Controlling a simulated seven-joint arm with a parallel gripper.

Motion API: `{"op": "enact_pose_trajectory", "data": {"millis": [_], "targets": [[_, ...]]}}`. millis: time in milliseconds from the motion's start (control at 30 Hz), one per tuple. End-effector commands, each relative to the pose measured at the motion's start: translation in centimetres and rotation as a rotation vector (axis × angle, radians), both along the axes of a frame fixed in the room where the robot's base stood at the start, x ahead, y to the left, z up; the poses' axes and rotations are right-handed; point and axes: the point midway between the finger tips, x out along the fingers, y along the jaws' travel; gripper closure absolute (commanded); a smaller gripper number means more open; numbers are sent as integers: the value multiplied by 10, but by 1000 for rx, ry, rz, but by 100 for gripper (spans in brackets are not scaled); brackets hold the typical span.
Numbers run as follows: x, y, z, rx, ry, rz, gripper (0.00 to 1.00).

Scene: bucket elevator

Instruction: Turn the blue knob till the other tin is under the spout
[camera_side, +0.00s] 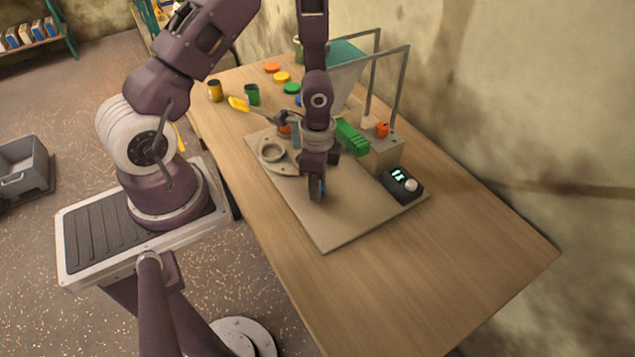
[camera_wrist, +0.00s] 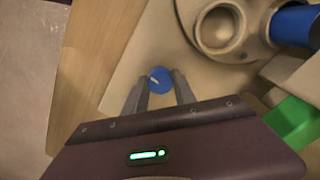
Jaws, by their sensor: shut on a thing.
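The blue knob (camera_wrist: 159,79) shows in the wrist view between my fingertips, with a pale mark line on its top. My gripper (camera_wrist: 160,90) points down and is shut on the knob; in the side view my gripper (camera_side: 316,192) hides it. Beside the knob lies the round turntable (camera_wrist: 243,52). Its ring-shaped seat (camera_wrist: 217,26) facing the knob is empty. A blue tin (camera_wrist: 297,26) sits farther round, cut off by the wrist view's edge. The spout and whatever is under it are largely hidden behind my arm in the side view.
A green elevator part (camera_side: 351,137) stands right of my wrist. A black box (camera_side: 403,185) with a lit display and white dial sits at the board's right edge. Yellow and green tins, coloured lids and a yellow scoop (camera_side: 238,103) lie farther back. The table's front is clear.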

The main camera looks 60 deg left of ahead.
Motion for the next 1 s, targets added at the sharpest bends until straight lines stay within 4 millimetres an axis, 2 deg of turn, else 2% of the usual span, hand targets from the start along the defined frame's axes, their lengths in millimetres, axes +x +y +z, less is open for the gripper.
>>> {"op": "enact_pose_trajectory", "data": {"millis": [300,800,833,933,1000], "targets": [[1,-1,1,-1,-4,93,100],[2,-1,1,-1,-6,107,100],[2,-1,1,-1,-6,107,64],[2,-1,1,-2,-5,107,46],[1,-1,0,-1,-4,107,46]]}}
